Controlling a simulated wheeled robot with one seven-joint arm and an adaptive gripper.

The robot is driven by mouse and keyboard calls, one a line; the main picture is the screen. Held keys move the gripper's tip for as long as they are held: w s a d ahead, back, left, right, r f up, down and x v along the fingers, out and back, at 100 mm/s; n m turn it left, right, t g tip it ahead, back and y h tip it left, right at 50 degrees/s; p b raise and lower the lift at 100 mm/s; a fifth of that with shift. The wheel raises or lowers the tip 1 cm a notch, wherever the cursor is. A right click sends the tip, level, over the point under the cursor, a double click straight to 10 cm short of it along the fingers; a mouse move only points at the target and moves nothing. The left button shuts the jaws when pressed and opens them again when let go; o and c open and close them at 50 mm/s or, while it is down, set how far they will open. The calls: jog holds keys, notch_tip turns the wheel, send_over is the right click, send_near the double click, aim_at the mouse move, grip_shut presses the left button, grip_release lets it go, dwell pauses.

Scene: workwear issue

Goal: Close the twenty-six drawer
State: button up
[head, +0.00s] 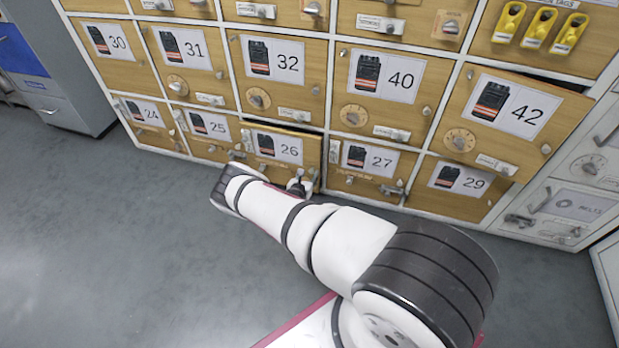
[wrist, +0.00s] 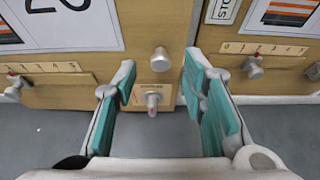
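The twenty-six drawer (head: 281,148) is in the bottom row in the head view, with a card reading 26. A dark gap along its top edge shows it stands a little out from the cabinet. My gripper (head: 300,186) is low at its right end, partly hidden by my arm. In the wrist view my gripper (wrist: 160,90) is open, with teal-padded fingers apart and nothing held. A round knob (wrist: 160,60) and a smaller lock-like fitting (wrist: 152,101) on the wooden front show between the fingers. Whether a finger touches the front, I cannot tell.
The twenty-seven drawer (head: 370,170) is just right of it and the twenty-five drawer (head: 210,132) just left. The door marked 42 (head: 507,120) stands ajar, with a dark gap at its top. The grey floor (head: 110,240) in front is clear.

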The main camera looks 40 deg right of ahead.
aim_at(313, 166)
jog(key=shift+b+x, duration=0.45)
jog(key=shift+x, duration=0.9)
grip_shut()
jog(key=shift+d, duration=0.1)
jog(key=w+d+b, duration=0.2)
jog(key=d, duration=0.1)
jog(key=shift+w+d+f, duration=0.1)
jog(key=shift+w, duration=0.3)
grip_release()
jog(key=shift+d, duration=0.15)
jog(key=v, duration=1.2)
